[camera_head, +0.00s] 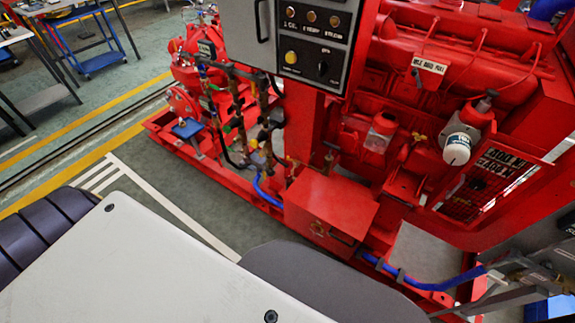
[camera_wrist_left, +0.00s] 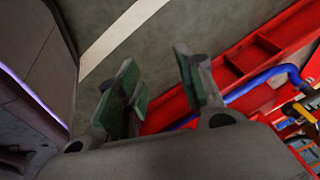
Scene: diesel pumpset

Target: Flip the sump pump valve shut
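The red diesel pumpset (camera_head: 330,197) fills the middle and right of the head view. A cluster of pipes and small valves (camera_head: 245,110) stands on its left part, with a blue hose (camera_head: 265,190) running down from it. I cannot tell which handle is the sump pump valve. In the left wrist view, a yellow fitting (camera_wrist_left: 291,109) and the blue hose (camera_wrist_left: 262,78) show at the right. My left gripper (camera_wrist_left: 160,88) is open and empty, with green-padded fingers apart, left of the yellow fitting. It does not show in the head view. My right gripper is not in view.
A control panel (camera_head: 310,40) with knobs hangs above the pumpset's middle. The red base frame (camera_head: 215,178) edges the floor. Clear green floor (camera_head: 180,185) with white stripes lies left of it. A blue cart (camera_head: 97,60) and tables stand at the far left.

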